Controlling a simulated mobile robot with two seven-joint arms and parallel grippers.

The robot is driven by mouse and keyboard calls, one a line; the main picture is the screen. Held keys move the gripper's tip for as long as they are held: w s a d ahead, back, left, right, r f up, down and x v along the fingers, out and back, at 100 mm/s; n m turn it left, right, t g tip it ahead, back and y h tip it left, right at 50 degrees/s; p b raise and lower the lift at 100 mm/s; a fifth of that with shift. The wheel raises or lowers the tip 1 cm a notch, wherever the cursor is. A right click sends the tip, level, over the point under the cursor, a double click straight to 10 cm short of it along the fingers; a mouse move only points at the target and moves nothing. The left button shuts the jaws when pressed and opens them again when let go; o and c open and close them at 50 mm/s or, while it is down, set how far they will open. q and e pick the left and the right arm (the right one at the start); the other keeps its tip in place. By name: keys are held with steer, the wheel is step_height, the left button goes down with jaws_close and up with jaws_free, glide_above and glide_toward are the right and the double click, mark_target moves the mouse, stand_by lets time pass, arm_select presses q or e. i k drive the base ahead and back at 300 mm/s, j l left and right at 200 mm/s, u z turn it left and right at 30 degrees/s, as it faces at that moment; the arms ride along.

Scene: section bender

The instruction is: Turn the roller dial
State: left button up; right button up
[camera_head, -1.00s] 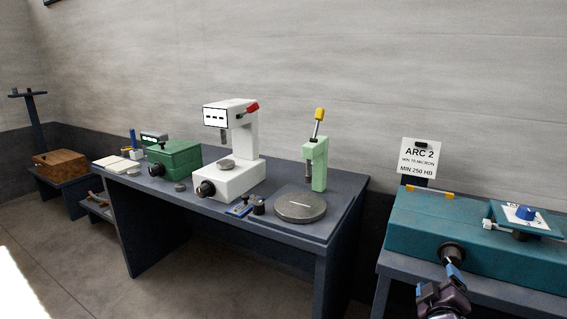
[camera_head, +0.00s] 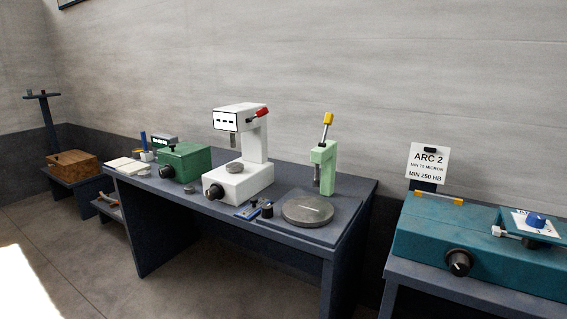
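A teal machine (camera_head: 430,228) sits on a dark bench at the right. A black round dial (camera_head: 459,262) with a pale mark is on its front face, and nothing touches it. I cannot tell from the view which of these is the roller dial. Neither of my grippers is in the picture.
A dark table (camera_head: 240,231) at the centre holds a white tester (camera_head: 250,180), a green box (camera_head: 186,162), a pale green press (camera_head: 323,165) and a grey disc (camera_head: 307,211). A gap separates the two benches.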

mark_target(534, 220)
steer(key=z, duration=1.35)
